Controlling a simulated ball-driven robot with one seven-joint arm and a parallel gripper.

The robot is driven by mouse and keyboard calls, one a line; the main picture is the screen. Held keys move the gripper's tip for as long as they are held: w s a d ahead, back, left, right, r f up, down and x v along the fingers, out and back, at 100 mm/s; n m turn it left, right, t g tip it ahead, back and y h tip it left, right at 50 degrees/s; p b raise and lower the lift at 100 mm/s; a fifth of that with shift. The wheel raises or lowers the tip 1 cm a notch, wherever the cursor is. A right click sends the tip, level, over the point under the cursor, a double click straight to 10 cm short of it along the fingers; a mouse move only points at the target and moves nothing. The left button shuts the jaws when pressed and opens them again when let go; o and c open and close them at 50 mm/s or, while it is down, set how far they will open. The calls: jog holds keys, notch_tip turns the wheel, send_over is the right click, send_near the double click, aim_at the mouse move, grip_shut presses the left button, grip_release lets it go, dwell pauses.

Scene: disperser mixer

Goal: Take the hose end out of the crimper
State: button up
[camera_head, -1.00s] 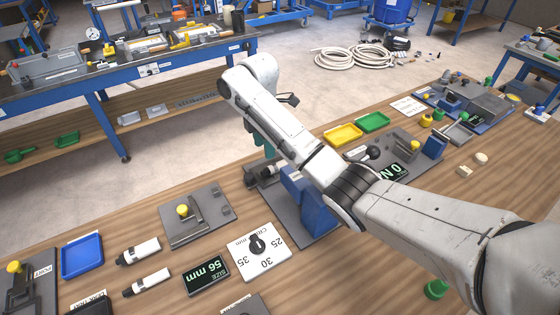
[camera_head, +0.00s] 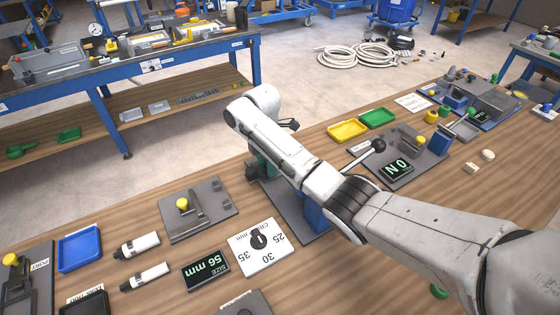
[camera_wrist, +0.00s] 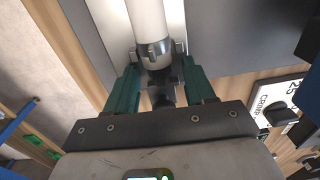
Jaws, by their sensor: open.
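The hose end shows in the wrist view as a white hose (camera_wrist: 147,20) with a metal ferrule (camera_wrist: 155,53) and a dark fitting below it. My gripper (camera_wrist: 158,62) is open, with one teal finger on each side of the ferrule and fitting. I cannot tell whether the fingers touch them. In the head view my gripper (camera_head: 266,166) is low at the left side of the blue crimper (camera_head: 316,216), which stands on a dark base plate. My arm hides most of the crimper and the hose in it.
A white dial card (camera_head: 262,262) and a size display (camera_head: 206,270) lie in front of the crimper. A grey fixture with a yellow knob (camera_head: 183,204) stands to the left. A black ball-ended lever (camera_head: 378,146) and yellow and green trays (camera_head: 347,130) are to the right.

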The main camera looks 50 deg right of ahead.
grip_shut()
dwell(0.4)
jog(key=shift+r, duration=0.1)
